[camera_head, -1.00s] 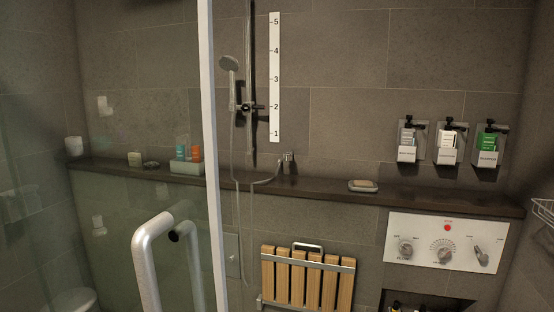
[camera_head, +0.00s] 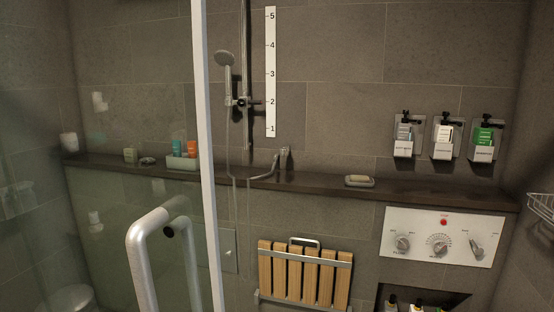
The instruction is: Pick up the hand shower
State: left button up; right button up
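The hand shower (camera_head: 224,60) is grey and hangs upright in a holder (camera_head: 243,102) on a vertical slide rail (camera_head: 247,60) on the tiled back wall, left of the middle. Its hose (camera_head: 229,150) hangs down from the handle and bends to a wall outlet (camera_head: 285,158) just above the ledge. A white scale strip with numbers 1 to 5 (camera_head: 270,70) is on the wall right of the rail. Neither of my grippers shows in the view.
A glass door with a white edge (camera_head: 207,150) and a thick metal handle (camera_head: 145,250) stands in front at left. A dark ledge (camera_head: 320,185) holds a soap dish (camera_head: 359,182). A folded wooden seat (camera_head: 305,278), a control panel (camera_head: 443,236) and dispensers (camera_head: 443,140) are right of the door.

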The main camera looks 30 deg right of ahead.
aim_at(223, 58)
jog(key=k+l+z, duration=0.1)
jog(key=z, duration=0.35)
jog(key=k+l+z, duration=0.15)
jog(key=z, duration=0.3)
jog(key=k+l+z, duration=0.1)
jog(key=l+z, duration=0.2)
jog(key=z, duration=0.15)
jog(key=i, duration=2.35)
jog(key=u, duration=1.7)
jog(key=j+z, duration=0.1)
jog(key=z, duration=0.55)
jog(key=i, duration=0.05)
